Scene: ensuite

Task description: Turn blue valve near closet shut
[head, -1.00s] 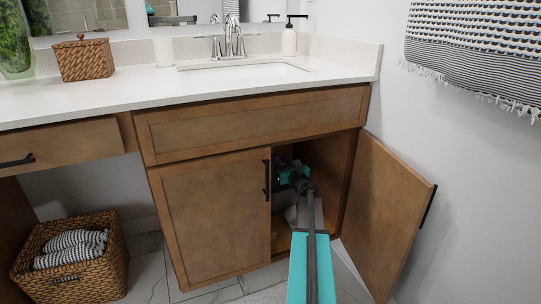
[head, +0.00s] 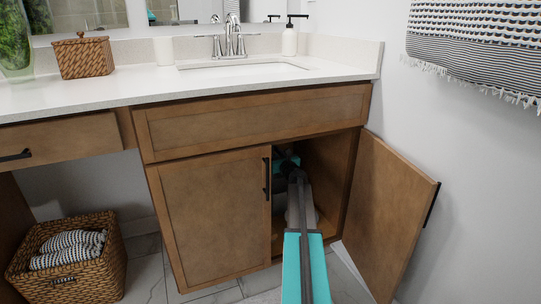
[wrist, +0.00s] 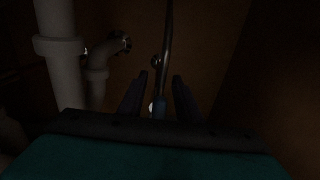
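My arm reaches through the open right door of the vanity cabinet (head: 209,215). In the dark wrist view my gripper (wrist: 160,82) has its two fingers apart, pointing at the cabinet's back wall. A thin metal supply pipe (wrist: 168,35) runs down between the fingertips. A small round fitting (wrist: 157,61) sits on or beside that pipe. A dim bluish piece (wrist: 159,106), possibly the blue valve, shows low between the fingers. I cannot tell whether the fingers touch it. In the head view my arm and the cabinet hide the gripper's fingers and the valve.
The open door (head: 390,215) stands right of my arm; the left door (head: 212,220) is shut. A wicker basket (head: 112,262) stands on the floor left.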

